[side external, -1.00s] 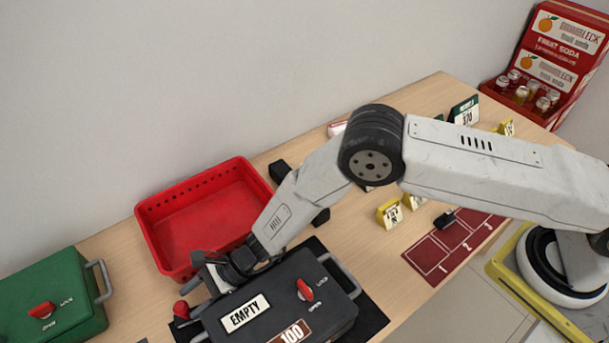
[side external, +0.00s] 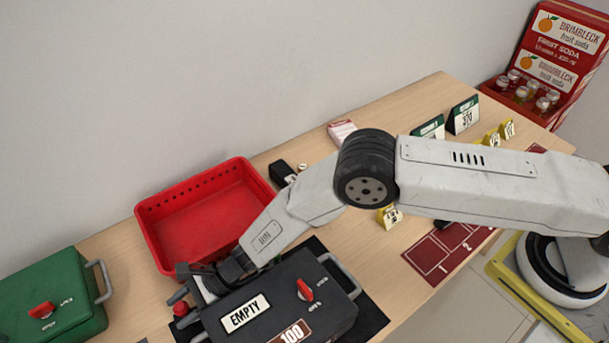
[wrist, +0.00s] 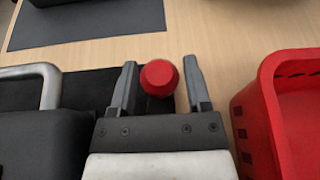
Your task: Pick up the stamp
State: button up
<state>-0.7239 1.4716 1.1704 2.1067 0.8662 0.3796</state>
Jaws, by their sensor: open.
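The stamp, with a round red knob (side external: 180,309), stands beside the left side of the black case in the side view. In the wrist view, its red knob (wrist: 159,79) is seen from above between my two fingers; the part below the knob is hidden. My gripper (side external: 181,284) is open, its fingers just behind the knob in the side view. In the wrist view, my gripper (wrist: 160,68) has one finger on either side of the knob, with small gaps. I cannot tell how far the fingertips are above or below the knob.
The red tray (side external: 160,247) stands close behind my gripper, and its wall (wrist: 248,135) is near the right finger. The black EMPTY case (side external: 285,306) with its metal handle (wrist: 45,78) is close on the other side. A green case (side external: 50,300) stands at the left.

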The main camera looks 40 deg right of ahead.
aim_at(179, 306)
grip_shut()
jog(key=shift+r, duration=0.1)
jog(key=shift+r, duration=4.9)
